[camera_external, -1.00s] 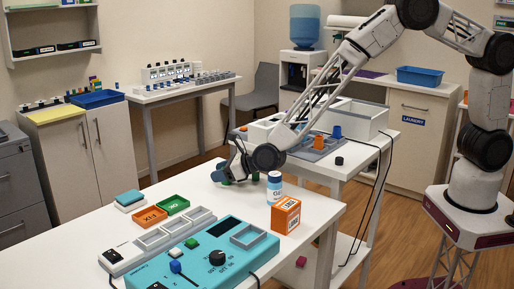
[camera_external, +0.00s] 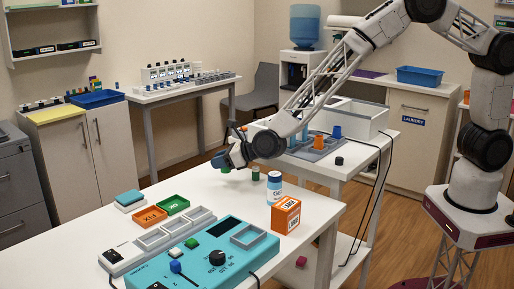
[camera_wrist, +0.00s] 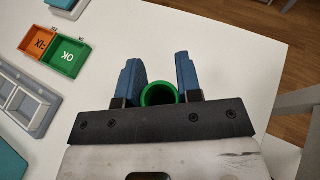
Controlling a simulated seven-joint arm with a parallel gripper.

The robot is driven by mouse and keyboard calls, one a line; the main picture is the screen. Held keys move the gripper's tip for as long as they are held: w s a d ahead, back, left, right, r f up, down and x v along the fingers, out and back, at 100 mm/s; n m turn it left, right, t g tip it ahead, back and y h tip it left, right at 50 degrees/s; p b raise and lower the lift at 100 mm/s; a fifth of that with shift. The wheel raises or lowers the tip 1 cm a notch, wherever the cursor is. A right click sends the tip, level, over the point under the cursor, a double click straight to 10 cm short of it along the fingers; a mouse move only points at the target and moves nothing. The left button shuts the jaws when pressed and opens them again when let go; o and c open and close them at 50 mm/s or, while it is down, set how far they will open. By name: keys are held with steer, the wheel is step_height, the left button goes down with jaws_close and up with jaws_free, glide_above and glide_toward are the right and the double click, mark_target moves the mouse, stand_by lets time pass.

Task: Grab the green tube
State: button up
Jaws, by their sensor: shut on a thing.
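The green tube (camera_wrist: 159,94) shows in the wrist view as a round open rim between the two blue fingers of my gripper (camera_wrist: 157,62). My gripper is shut on it. In the external view my gripper (camera_external: 226,160) is over the far part of the white table, and a bit of the green tube (camera_external: 226,169) shows just under the fingers, seemingly above the table top. Most of the tube is hidden by the fingers and the gripper body.
A small dark green piece (camera_external: 255,173) stands right of my gripper. A white-and-blue bottle (camera_external: 274,188) and an orange box (camera_external: 286,215) stand nearer. Green (camera_external: 173,205) and orange (camera_external: 150,217) trays and a teal control panel (camera_external: 205,258) lie in front.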

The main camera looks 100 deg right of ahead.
steer(key=shift+r, duration=2.85)
